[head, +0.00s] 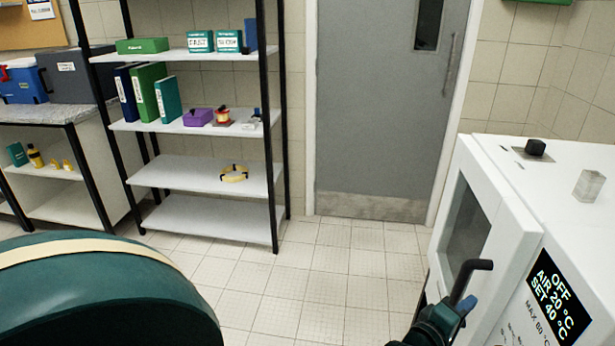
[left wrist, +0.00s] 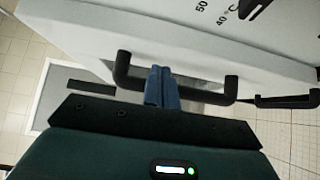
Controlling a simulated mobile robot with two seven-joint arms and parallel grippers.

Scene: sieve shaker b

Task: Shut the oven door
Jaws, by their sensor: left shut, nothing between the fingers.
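The white oven (head: 580,152) stands at the right of the head view. Its door (head: 504,240) has a dark window (head: 468,232) and a black bar handle (head: 468,278). Whether the door stands slightly ajar or flush is hard to tell. My left gripper (head: 464,306) is at the handle, its blue fingers shut and empty. My right gripper is not in view.
A black knob (head: 535,147) and a small clear container (head: 588,186) are on the oven's top. A shelf rack (head: 200,174) with binders and boxes stands at the back left, beside a grey room door (head: 385,110). The tiled floor (head: 315,275) between is clear.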

